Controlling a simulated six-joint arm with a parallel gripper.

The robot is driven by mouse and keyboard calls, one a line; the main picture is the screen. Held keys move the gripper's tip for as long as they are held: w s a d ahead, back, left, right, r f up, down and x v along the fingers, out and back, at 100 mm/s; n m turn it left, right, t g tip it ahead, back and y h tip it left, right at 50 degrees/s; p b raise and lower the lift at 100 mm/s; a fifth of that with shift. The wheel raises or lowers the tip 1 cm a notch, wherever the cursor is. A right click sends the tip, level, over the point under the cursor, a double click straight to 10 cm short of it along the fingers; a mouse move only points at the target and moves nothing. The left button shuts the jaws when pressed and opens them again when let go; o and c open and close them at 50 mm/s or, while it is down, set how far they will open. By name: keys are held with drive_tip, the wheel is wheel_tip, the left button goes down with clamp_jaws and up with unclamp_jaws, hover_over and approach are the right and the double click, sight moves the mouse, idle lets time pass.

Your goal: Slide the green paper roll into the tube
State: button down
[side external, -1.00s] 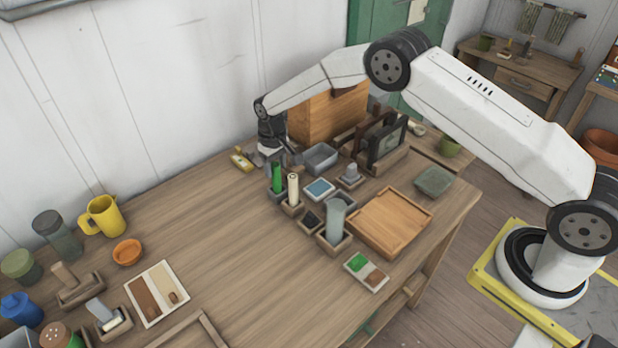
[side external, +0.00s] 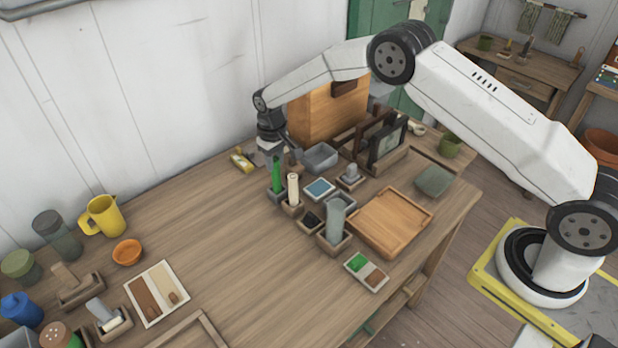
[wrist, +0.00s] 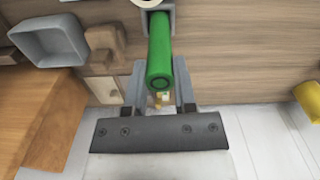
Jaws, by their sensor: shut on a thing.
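The green paper roll (side external: 277,176) stands upright at a small grey holder (side external: 276,196); whether its lower end is still inside is hard to tell. My gripper (side external: 275,158) is at its upper part. In the wrist view the green roll (wrist: 160,58) lies between the two fingers of my gripper (wrist: 160,88), which are shut on it. The round top end of the roll faces the camera.
A cream roll (side external: 293,188) stands in a holder close beside the green one. A blue-topped block (side external: 319,189), a grey bin (side external: 320,157), a wooden tray (side external: 390,222) and a large wooden box (side external: 328,112) crowd the right and back. The table's middle left is clear.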

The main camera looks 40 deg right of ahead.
drive_tip(key=shift+r, duration=2.1)
wheel_tip(320, 180, up, 19)
drive_tip(key=s, duration=2.1)
drive_tip(key=shift+m, duration=0.4)
drive_tip(key=shift+s+d+f, duration=0.1)
drive_tip(key=shift+d+f, duration=0.05)
drive_tip(key=shift+f, duration=1.15)
drive_tip(key=shift+s+d+f, duration=0.1)
drive_tip(key=shift+f, duration=1.15)
drive_tip(key=shift+f, duration=2.35)
drive_tip(key=shift+f, duration=1)
